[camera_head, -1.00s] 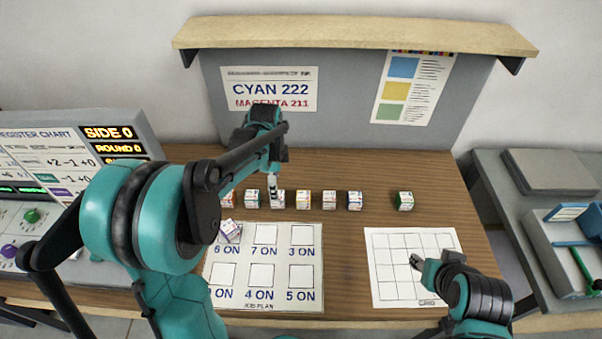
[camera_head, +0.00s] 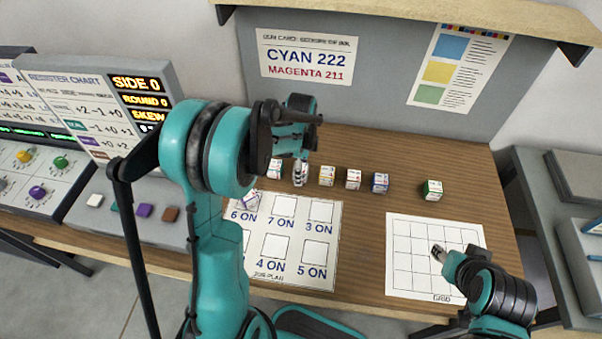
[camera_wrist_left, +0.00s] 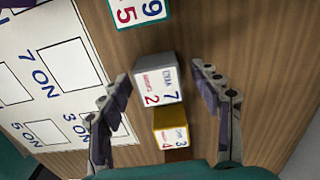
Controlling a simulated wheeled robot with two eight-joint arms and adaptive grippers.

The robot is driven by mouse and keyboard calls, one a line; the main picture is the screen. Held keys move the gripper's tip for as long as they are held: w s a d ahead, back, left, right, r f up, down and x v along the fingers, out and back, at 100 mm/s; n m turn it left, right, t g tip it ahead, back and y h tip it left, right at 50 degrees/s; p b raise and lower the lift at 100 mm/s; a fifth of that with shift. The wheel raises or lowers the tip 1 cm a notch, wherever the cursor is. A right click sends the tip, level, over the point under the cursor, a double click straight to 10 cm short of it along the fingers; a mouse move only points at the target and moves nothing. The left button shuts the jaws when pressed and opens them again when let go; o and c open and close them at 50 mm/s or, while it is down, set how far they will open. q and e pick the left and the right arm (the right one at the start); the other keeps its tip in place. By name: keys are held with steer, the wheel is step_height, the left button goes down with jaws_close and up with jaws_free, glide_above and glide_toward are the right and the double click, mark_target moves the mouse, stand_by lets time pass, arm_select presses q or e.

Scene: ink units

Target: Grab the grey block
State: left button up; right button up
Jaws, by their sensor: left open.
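The grey block (camera_wrist_left: 158,80) lies between the two fingers of my left gripper in the left wrist view, with red and blue print on its white face. My left gripper (camera_wrist_left: 161,72) is open, one finger on each side, with gaps visible between fingers and block. In the head view my left gripper (camera_head: 300,170) points down over the row of blocks and largely hides the grey block. My right gripper (camera_head: 438,252) is over the white grid sheet, far from the grey block; its jaw opening is too small to tell.
A yellow block (camera_wrist_left: 172,129) sits close to the grey one, and a teal-edged block (camera_wrist_left: 139,11) is on its other side. Blue (camera_head: 379,183) and green (camera_head: 432,190) blocks stand farther right. A purple block (camera_head: 250,197) lies on the plan sheet (camera_head: 288,285). A grid sheet (camera_head: 402,284) lies right.

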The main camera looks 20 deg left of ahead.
arm_select(q)
steer(key=c, duration=1.2)
steer(key=shift+c, duration=0.2)
steer(key=shift+r, duration=0.15)
